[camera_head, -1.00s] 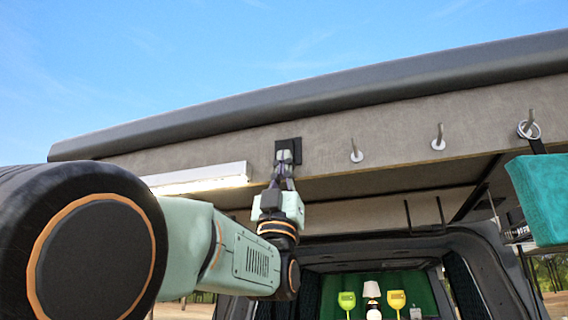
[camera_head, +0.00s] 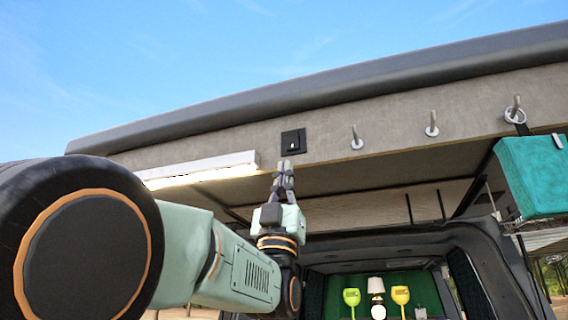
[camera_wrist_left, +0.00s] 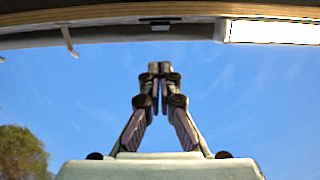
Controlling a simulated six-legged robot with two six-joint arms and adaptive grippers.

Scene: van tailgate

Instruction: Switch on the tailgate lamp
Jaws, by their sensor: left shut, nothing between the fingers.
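The tailgate lamp (camera_head: 200,171) is a long white bar under the panel edge, left of the switch; its underside looks bright and warm, as if lit. It also shows as a bright white strip in the left wrist view (camera_wrist_left: 270,32). The switch (camera_head: 293,141) is a black square plate with a small light mark, on the grey panel. My left gripper (camera_head: 283,166) is shut and empty, its fingertips just below the switch plate and apart from it. In the left wrist view, the closed fingertips (camera_wrist_left: 160,68) point up toward the panel edge. My right gripper is not in view.
Hooks (camera_head: 357,138) line the panel right of the switch. A teal bag (camera_head: 532,176) hangs from the far right one. The raised tailgate (camera_head: 330,92) spans above.

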